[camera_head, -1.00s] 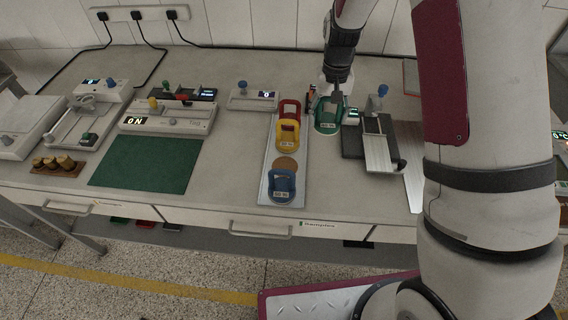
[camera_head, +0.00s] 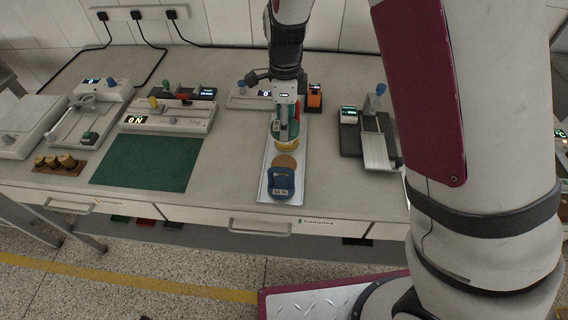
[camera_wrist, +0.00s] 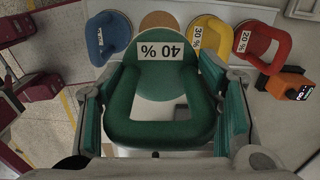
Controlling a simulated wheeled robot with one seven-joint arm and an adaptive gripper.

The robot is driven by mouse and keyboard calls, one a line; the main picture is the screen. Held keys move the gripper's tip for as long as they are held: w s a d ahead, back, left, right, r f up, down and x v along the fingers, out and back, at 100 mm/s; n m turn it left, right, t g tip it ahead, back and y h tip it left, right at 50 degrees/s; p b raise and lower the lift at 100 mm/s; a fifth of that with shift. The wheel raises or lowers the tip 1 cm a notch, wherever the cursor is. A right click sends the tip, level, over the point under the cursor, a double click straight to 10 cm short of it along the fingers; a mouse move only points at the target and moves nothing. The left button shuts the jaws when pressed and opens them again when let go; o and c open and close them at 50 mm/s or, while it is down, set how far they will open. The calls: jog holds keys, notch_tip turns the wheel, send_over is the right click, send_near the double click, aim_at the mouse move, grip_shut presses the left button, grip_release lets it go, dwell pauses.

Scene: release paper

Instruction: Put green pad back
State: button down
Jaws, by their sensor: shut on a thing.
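My gripper (camera_head: 287,116) is shut on the green pad (camera_wrist: 160,135), a looped handle labelled 40 %. It holds the pad above the long grey tray (camera_head: 267,182), over the area of the yellow pad (camera_head: 287,147). In the wrist view, the tray row runs from the blue pad (camera_wrist: 108,37) at left, past a bare brown round spot (camera_wrist: 158,20), to the yellow pad (camera_wrist: 208,38) and red pad (camera_wrist: 262,44). The brown spot (camera_head: 285,162) also shows in the head view, between yellow and blue.
An orange device (camera_head: 314,97) stands close right of the tray's far end. Farther right is a dark device with a metal plate (camera_head: 377,150). A green mat (camera_head: 146,163) lies to the left, with bare table between it and the tray.

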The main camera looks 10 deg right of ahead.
notch_tip(320, 180, down, 8)
jog(key=shift+a+f, duration=0.1)
jog(key=shift+f, duration=2.6)
jog(key=shift+f, duration=0.1)
jog(key=c, duration=0.5)
grip_release()
jog(key=shift+f, duration=0.1)
notch_tip(320, 180, up, 13)
jog(key=shift+f, duration=0.2)
